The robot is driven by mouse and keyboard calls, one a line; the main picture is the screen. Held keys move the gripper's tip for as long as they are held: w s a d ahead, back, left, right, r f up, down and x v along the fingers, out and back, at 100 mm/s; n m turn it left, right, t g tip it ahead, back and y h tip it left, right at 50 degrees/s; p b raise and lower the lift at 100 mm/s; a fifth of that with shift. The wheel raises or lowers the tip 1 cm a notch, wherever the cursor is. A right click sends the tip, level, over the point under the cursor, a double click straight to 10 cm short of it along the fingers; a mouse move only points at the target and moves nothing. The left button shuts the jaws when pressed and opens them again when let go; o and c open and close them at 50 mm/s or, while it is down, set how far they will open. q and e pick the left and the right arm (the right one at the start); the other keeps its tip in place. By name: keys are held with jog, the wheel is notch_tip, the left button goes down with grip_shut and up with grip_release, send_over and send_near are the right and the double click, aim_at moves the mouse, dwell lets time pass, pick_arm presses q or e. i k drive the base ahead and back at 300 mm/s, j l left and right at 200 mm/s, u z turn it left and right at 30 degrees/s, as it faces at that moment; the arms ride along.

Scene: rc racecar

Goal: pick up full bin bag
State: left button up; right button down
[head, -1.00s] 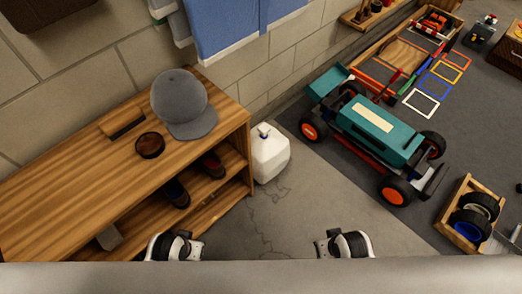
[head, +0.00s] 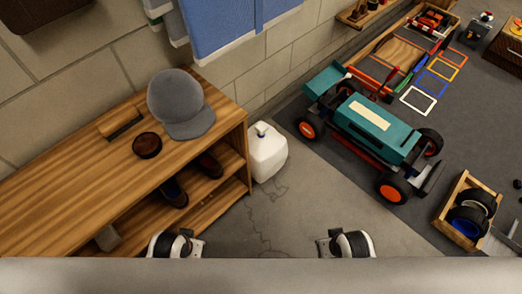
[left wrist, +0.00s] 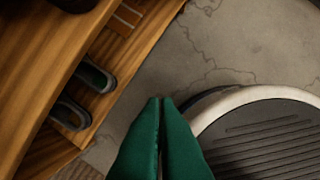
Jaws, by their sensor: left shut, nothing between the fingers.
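No full bin bag shows in either view. My left gripper (left wrist: 163,105) shows in the left wrist view as two green fingers pressed together, with nothing between them. It points over the cracked grey floor (left wrist: 215,55), beside the wooden shoe bench. My right gripper does not show. Two white and black parts of my arms appear at the bottom of the head view, without fingers in sight.
The wooden bench (head: 75,200) holds a grey cap (head: 180,103), a brush (head: 120,122), a round dark tin (head: 147,145) and shoes below. A white jug (head: 268,158) stands beside it. A teal racecar (head: 375,125) sits on the dark mat. Bare floor lies between.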

aim_at(269, 149)
jog(key=i+l, duration=0.2)
jog(key=i+l+u, duration=0.15)
jog(key=l, duration=0.3)
jog(key=i+l, duration=0.25)
jog(key=i+l+u, duration=0.15)
jog(key=l, duration=0.3)
jog(key=i, duration=0.05)
